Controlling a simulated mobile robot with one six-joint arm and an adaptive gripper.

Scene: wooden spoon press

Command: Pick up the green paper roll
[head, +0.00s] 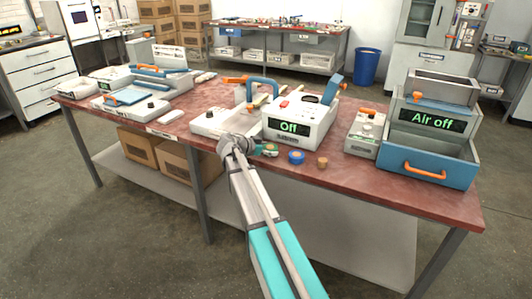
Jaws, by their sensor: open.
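The green paper roll (271,151) is a small round piece with a tan top near the front edge of the red table, left of a blue roll. My gripper (257,149) reaches over the table's front edge and points right, with its tip close to the left side of the green roll. The gripper is open. It is small in the picture, and whether its fingers stand around the roll or just beside it cannot be told.
The blue roll (296,157) and a brown piece (322,162) stand to the right along the front edge of the red table (408,190). A white machine reading "Off" (293,127) stands close behind. An "Air off" unit (432,122) fills the right end.

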